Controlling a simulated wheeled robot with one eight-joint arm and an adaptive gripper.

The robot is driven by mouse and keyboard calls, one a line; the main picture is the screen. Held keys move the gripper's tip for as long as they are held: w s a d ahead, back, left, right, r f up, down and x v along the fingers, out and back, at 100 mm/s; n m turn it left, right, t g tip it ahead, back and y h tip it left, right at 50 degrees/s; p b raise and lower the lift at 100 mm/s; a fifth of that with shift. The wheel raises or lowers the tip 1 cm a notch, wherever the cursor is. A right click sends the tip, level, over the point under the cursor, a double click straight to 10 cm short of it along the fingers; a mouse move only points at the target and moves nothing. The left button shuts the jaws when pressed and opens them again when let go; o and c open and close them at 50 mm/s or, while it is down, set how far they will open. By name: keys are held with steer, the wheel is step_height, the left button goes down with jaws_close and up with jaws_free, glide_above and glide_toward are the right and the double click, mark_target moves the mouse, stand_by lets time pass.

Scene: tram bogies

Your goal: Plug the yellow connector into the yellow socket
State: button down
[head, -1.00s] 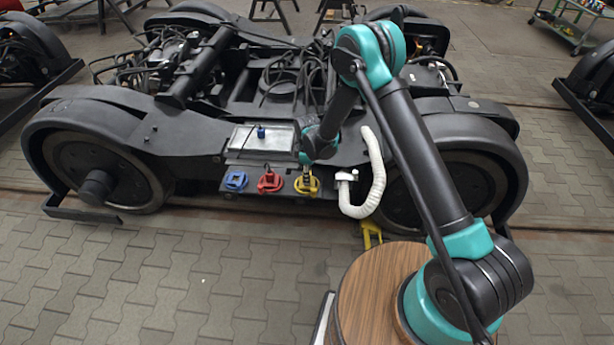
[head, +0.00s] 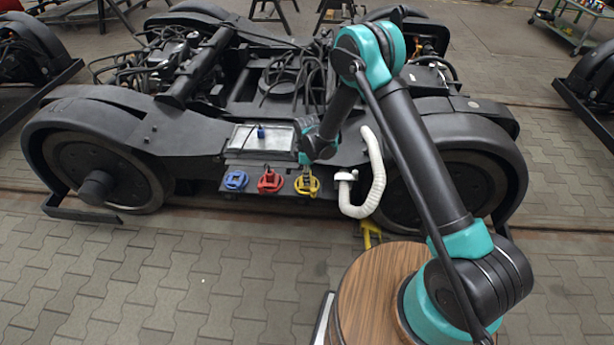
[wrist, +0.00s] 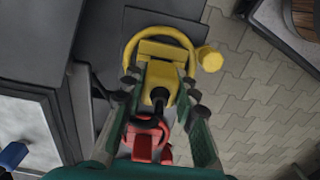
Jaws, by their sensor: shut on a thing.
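My gripper (wrist: 160,85) is shut on the yellow connector (wrist: 160,75), a yellow block with a black cable end, seen between the two fingers in the wrist view. The yellow socket (wrist: 133,42) has a round yellow rim that shows just beyond and around the connector. In the head view the yellow socket (head: 307,187) is the rightmost of three on the bogie's side ledge, and my gripper (head: 308,172) is right above it. The connector's front end is hidden, so I cannot tell how deep it sits.
The red socket (head: 270,182) and blue socket (head: 236,181) stand left of the yellow one. A blue connector (head: 261,133) lies in a metal tray (head: 245,141) behind them. A white corrugated hose (head: 378,175) hangs close on the right. Paved floor (head: 200,270) lies in front.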

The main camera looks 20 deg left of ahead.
steer(key=shift+f, duration=0.35)
steer(key=c, duration=1.1)
jaws_free()
step_height(320, 180, up, 12)
steer(key=shift+f, duration=0.1)
